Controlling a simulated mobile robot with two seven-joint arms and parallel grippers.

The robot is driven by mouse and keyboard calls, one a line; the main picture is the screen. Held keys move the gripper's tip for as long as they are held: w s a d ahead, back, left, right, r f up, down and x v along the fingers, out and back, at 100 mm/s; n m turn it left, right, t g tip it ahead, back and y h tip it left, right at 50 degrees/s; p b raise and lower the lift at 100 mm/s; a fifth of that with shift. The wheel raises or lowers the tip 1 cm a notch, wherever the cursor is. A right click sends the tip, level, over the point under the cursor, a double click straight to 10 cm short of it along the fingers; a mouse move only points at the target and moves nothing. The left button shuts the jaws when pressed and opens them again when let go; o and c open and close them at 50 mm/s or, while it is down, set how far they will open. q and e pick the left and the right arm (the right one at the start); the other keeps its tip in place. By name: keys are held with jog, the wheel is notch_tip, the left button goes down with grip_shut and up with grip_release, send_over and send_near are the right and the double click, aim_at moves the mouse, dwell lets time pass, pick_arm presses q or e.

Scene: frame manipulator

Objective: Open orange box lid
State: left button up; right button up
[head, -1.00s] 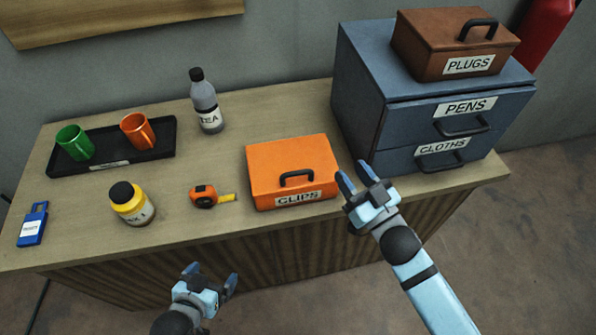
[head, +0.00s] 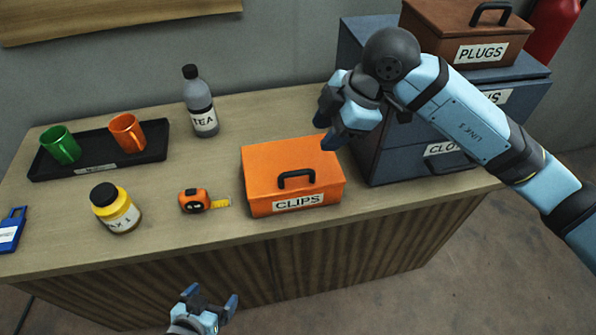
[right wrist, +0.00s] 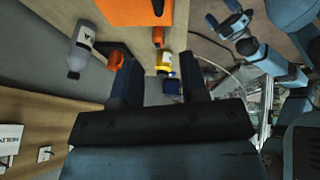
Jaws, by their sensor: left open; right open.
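The orange box (head: 268,168) labelled CLIPS sits near the front edge of the cabinet top. Its lid is closed, with a dark handle (head: 297,179) at the front. In the right wrist view part of the orange box (right wrist: 135,10) shows at the top. My right gripper (head: 327,128) is open and empty, above and just behind the right end of the box; it also shows in the right wrist view (right wrist: 160,90). My left gripper (head: 212,306) is open and empty, low in front of the cabinet and apart from the box.
A blue drawer unit (head: 395,160) stands right of the box, with a brown PLUGS box (head: 440,30) on top. A TEA bottle (head: 200,100), tape measure (head: 195,201), yellow jar (head: 116,209) and black tray (head: 100,165) with two cups stand left. The cabinet top behind the box is clear.

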aim_at(295, 172)
jog(key=x, duration=1.3)
jog(key=shift+w+d+f+p, duration=0.2)
jog(key=shift+w+f+p, duration=0.1)
jog(key=shift+f, duration=0.1)
jog(key=shift+r, duration=0.1)
grip_shut()
